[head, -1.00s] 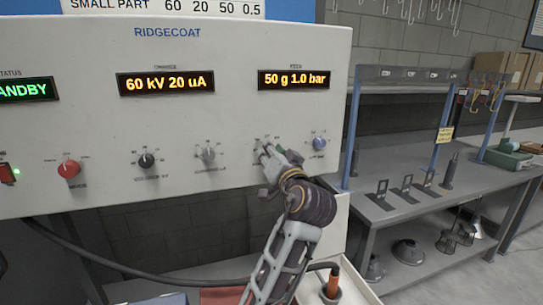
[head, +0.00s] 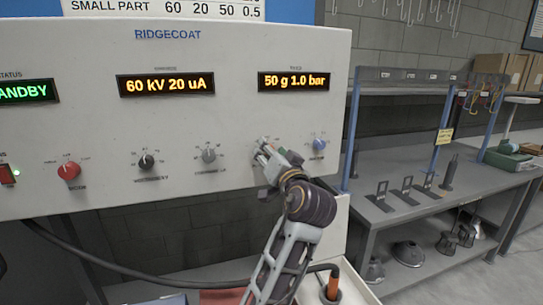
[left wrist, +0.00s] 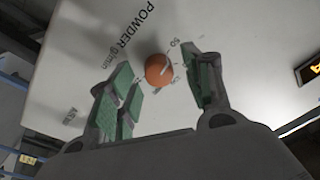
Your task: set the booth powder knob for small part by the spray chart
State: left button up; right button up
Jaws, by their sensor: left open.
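The powder knob (left wrist: 158,70) is orange and round, with a white pointer line, in the left wrist view. "POWDER g/min" is printed beside it, and a "50" mark sits near its pointer side. My left gripper (head: 266,153) is open at the panel, its fingers on either side of the knob in the wrist view (left wrist: 160,80); I cannot tell whether they touch it. In the head view the gripper hides this knob. The feed display (head: 294,80) reads 50 g 1.0 bar. The spray chart (head: 165,8) shows SMALL PART 60 20 50 0.5. My right gripper is out of view.
The same panel carries a red knob (head: 69,170), a black knob (head: 146,161), a grey knob (head: 208,155) and a blue knob (head: 319,144) close right of my gripper. The charge display (head: 165,84) reads 60 kV 20 uA. A grey workbench (head: 450,195) stands at right.

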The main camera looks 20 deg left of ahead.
pick_arm(q)
jog(key=shift+r, duration=4.8)
